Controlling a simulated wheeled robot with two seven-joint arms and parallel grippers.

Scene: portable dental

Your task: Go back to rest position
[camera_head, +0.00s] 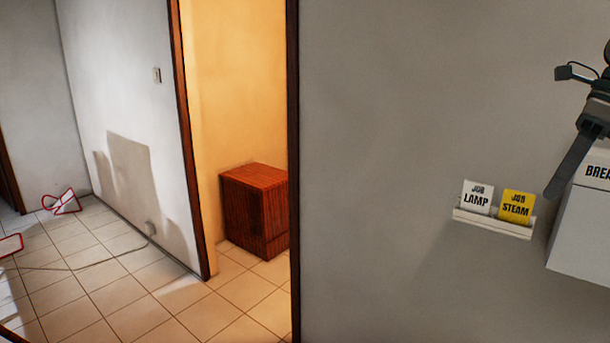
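My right gripper (568,172) shows at the right edge, in front of the grey wall. A long dark finger points down and to the left, over the corner of a white box. The second finger is not clearly visible, so I cannot tell whether the gripper is open or shut. No held object is visible at it. The rest of the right arm is mostly cut off by the picture edge. My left gripper is not in view.
A white box (580,235) lettered "BREA" is at the right edge. A wall rack (492,224) holds a white LAMP card (477,197) and a yellow STEAM card (516,206). A brown cabinet (255,212) stands beyond the doorway. A red-edged folded object (62,202) lies on the tiled floor.

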